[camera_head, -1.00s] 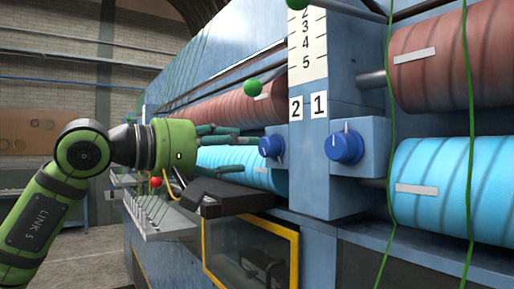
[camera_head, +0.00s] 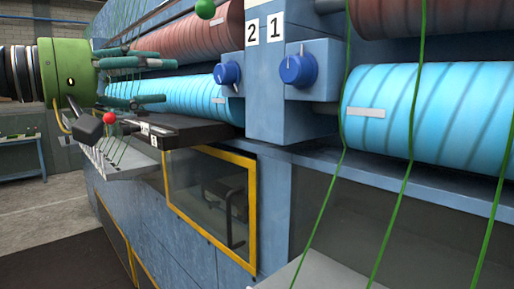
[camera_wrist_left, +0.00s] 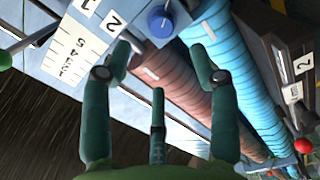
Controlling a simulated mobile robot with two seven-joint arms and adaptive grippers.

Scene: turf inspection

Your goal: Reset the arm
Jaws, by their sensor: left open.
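My left gripper (camera_head: 168,80) is at the upper left in the head view, its teal fingers spread and empty. It is in front of the rollers, left of and apart from the blue knob (camera_head: 228,73) by the number 2. In the left wrist view the open fingers (camera_wrist_left: 160,62) frame a red-brown roller (camera_wrist_left: 165,75). A black arm (camera_head: 185,130) with a small label projects from the machine below the fingers. A red ball (camera_head: 109,118) is near a black handle (camera_head: 88,127) below the gripper. My right gripper is not in view.
A second blue knob (camera_head: 298,70) is by the number 1. Blue rollers (camera_head: 430,110) and green strands (camera_head: 405,190) run across the machine. A yellow-framed window (camera_head: 210,205) is below. Open floor (camera_head: 60,225) is at the left.

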